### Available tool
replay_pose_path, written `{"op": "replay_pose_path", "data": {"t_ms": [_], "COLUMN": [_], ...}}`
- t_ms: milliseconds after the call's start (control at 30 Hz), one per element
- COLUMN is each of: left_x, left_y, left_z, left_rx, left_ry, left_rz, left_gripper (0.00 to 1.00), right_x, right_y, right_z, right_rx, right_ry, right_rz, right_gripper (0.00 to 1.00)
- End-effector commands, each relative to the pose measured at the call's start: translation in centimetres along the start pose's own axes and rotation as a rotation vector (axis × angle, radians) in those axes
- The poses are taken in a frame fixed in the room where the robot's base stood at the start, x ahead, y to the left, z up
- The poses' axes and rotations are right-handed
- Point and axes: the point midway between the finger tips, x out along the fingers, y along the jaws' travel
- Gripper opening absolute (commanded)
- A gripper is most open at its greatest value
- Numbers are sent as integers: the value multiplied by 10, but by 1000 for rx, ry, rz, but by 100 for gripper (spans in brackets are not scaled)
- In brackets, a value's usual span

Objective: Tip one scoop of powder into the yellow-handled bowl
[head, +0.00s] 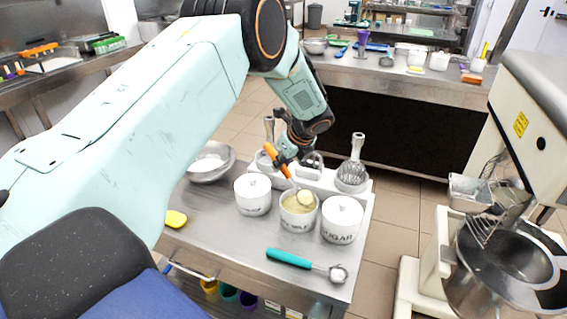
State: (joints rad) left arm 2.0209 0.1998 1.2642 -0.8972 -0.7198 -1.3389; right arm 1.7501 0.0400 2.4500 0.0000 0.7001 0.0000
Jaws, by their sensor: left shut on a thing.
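My left gripper (287,153) is shut on the orange handle of a scoop (278,161), above the middle canister. The scoop's round head (304,198) is at the mouth of the open white canister (298,222), which holds pale powder (292,205). Whether the head carries powder is too small to tell. I cannot make out a bowl with a yellow handle. A steel bowl (222,168) stands at the table's back left, partly hidden by my arm. A yellow piece (176,219) lies near the left edge; I cannot tell what it is. My right gripper is not in view.
A teal-handled scoop (290,258) lies in front. A mixer (490,230) stands at the right. The table's left front is clear.

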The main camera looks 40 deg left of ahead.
Motion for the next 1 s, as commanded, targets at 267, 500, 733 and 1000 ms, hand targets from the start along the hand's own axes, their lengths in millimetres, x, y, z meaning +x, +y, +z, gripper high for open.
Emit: {"op": "replay_pose_path", "data": {"t_ms": [267, 500, 733, 1000], "left_x": [-14, -12, -9, -2], "left_y": [0, 0, 0, 0], "left_z": [12, 16, 23, 31], "left_rx": [-1, -2, -7, -5], "left_ry": [5, 72, 147, 280], "left_rz": [1, 4, 3, 3], "left_gripper": [0, 0, 0, 0], "right_x": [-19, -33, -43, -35], "right_y": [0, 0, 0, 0], "right_z": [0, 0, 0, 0], "right_rx": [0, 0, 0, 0], "right_ry": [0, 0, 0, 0], "right_rz": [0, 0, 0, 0], "right_gripper": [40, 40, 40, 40]}}
